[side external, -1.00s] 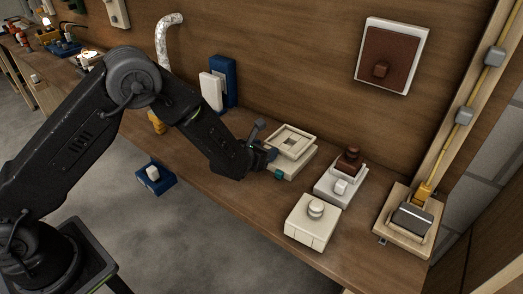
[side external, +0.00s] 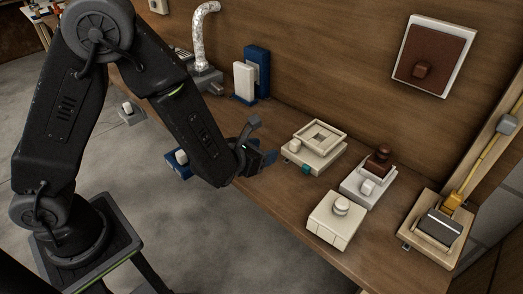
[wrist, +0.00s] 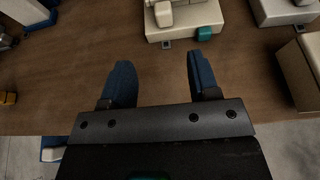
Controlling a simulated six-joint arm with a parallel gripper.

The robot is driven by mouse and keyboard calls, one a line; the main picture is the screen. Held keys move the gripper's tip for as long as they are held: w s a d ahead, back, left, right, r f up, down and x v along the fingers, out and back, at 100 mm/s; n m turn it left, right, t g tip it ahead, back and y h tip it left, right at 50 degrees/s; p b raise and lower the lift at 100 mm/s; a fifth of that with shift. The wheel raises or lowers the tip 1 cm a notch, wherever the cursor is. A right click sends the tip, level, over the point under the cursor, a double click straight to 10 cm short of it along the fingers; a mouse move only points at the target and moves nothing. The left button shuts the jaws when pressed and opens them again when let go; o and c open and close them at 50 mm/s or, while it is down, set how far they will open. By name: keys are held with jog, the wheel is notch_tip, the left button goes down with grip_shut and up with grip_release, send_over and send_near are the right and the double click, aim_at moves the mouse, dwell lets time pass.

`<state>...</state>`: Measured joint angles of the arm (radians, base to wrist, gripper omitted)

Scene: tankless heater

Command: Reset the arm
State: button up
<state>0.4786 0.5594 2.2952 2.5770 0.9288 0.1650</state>
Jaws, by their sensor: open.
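My gripper (side external: 262,160) is at the front edge of the wooden bench in the side external view, left of the cream square-framed device (side external: 314,146). In the wrist view my gripper (wrist: 160,80) shows two blue fingers spread apart, with only bare bench between them. The cream device with a teal tab (wrist: 203,34) lies beyond the fingertips, apart from them.
On the bench (side external: 280,205) stand a white box with a round knob (side external: 335,221), a white unit with a brown knob (side external: 368,183), and a grey-lidded device (side external: 437,229). Blue and white blocks (side external: 245,82) stand at the back. A brown panel (side external: 433,58) hangs on the wall.

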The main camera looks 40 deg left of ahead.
jog(key=s+a+r+n+g+y, duration=0.3)
jog(key=s+a+r+n+y, duration=0.3)
jog(key=n, duration=0.4)
jog(key=s+a+r+n+g+y, duration=0.3)
jog(key=s+a+r+n, duration=0.25)
jog(key=a+n, duration=0.45)
jog(key=s+d+r+n+g+h, duration=0.2)
jog(key=s+d+r+n+h, duration=0.5)
jog(key=n, duration=0.9)
jog(key=s+d+h, duration=0.2)
jog(key=s+d, duration=0.2)
jog(key=shift+s+d+r, duration=0.2)
